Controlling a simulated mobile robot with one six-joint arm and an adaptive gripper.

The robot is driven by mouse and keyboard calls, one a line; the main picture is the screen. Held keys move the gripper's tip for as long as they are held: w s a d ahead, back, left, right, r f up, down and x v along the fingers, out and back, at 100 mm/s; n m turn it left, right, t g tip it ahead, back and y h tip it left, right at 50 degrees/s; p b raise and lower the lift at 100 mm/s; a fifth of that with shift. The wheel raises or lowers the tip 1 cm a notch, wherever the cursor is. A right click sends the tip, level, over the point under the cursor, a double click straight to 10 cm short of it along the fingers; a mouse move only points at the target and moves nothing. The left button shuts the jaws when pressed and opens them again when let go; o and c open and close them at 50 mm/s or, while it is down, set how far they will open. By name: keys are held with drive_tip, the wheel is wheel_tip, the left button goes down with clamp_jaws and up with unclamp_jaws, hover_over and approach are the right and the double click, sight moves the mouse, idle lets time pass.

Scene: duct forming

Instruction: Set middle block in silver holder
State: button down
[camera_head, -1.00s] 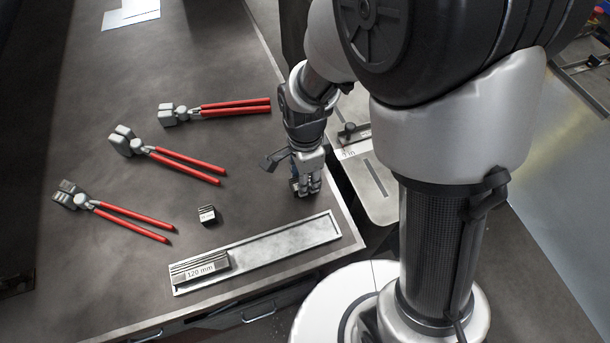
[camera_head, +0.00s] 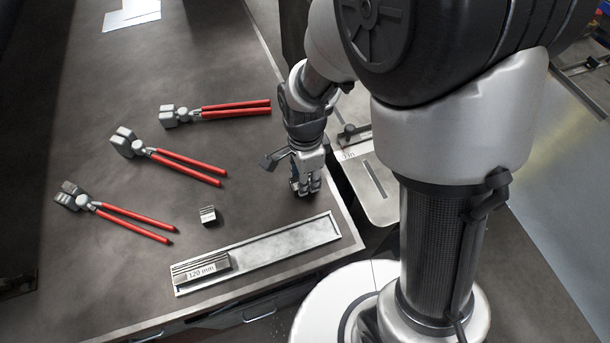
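The silver holder (camera_head: 285,247) is a long shallow tray along the front edge of the table. A grey ridged block labelled "120 mm" (camera_head: 202,269) lies in its left end; the middle and right of the holder are empty. A small grey ridged block (camera_head: 208,215) with a pale label stands on the table behind the holder, apart from it. My gripper (camera_head: 306,191) points down low over the table, behind the holder's right end and to the right of the small block. Its fingers are small and partly hidden, so I cannot tell whether they hold anything.
Three red-handled pliers (camera_head: 215,109), (camera_head: 180,160), (camera_head: 125,216) lie on the left and back of the table. White papers (camera_head: 131,14) lie at the far back. A metal plate (camera_head: 380,195) stands right of the table edge. The table between the small block and my gripper is clear.

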wheel_tip(320, 180, up, 8)
drive_tip(key=p, duration=0.6)
drive_tip(key=shift+r, duration=0.15)
